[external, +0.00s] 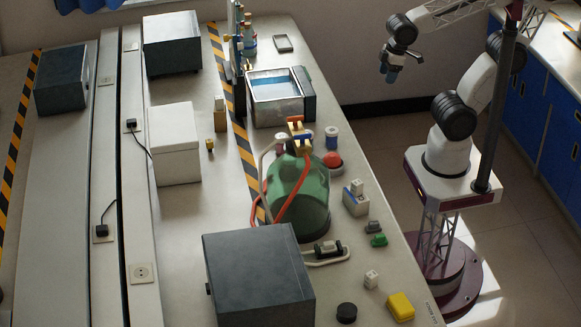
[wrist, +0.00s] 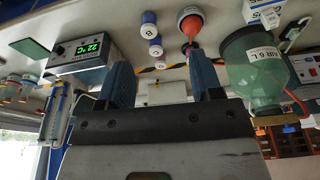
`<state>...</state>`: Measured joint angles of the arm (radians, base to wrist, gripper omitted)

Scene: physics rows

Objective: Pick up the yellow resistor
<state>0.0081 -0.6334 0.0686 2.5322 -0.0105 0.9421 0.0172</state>
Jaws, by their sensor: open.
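A bright yellow rounded block (external: 400,307) lies near the front right edge of the bench, and a much smaller yellow piece (external: 210,145) stands by the white box. I cannot tell for sure which is the resistor. I make out neither clearly in the wrist view. My gripper (external: 389,74) is high at the right, past the bench's right edge and far from both. In the wrist view its two blue fingers (wrist: 165,82) are spread apart with nothing between them.
A green glass bottle (external: 300,195) with red tubing and a dark box (external: 258,278) stand tall on the bench. A water bath (external: 276,92) is further back. Small parts, including a green one (external: 378,240) and a black cap (external: 347,312), lie along the right edge.

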